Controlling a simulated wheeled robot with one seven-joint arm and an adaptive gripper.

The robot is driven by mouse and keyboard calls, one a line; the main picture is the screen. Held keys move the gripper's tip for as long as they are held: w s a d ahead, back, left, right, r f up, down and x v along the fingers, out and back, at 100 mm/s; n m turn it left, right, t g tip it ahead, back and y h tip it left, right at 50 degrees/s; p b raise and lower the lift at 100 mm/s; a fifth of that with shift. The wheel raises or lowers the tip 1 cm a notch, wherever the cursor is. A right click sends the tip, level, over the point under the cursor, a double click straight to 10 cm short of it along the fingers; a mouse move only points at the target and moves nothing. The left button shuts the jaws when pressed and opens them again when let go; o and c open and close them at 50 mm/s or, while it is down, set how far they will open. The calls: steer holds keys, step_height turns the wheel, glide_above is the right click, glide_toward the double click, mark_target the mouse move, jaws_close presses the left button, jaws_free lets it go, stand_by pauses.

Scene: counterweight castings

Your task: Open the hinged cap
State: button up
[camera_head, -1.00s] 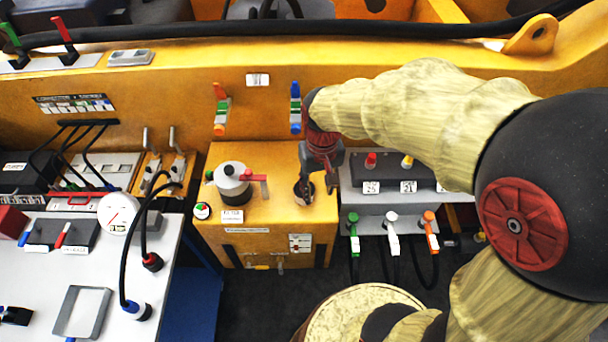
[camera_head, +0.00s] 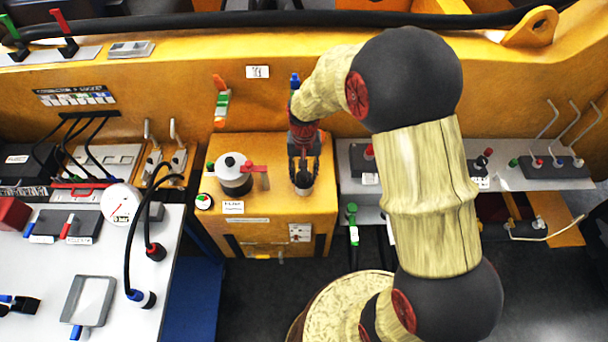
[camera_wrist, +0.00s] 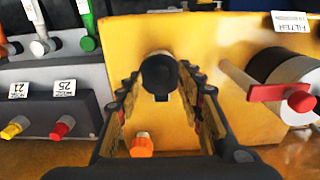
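The hinged cap (camera_wrist: 160,76) is a small dark round lid with a tab, on a short filler neck on the yellow box (camera_head: 265,215). It appears closed. In the head view it is mostly hidden under my gripper (camera_head: 303,170). In the wrist view my gripper (camera_wrist: 163,108) is open, with one finger on each side of the cap. I see gaps between the fingers and the cap, and cannot tell how far the tips are above it.
A white and black filter canister (camera_head: 232,172) with a red handle stands left of the cap on the same box. Plugs and a grey connector block (camera_head: 360,160) are at its right. A yellow wall (camera_head: 270,100) rises behind, carrying an orange and green lever (camera_head: 221,100).

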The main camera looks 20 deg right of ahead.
steer(key=shift+f, duration=0.75)
steer(key=c, duration=0.3)
jaws_close()
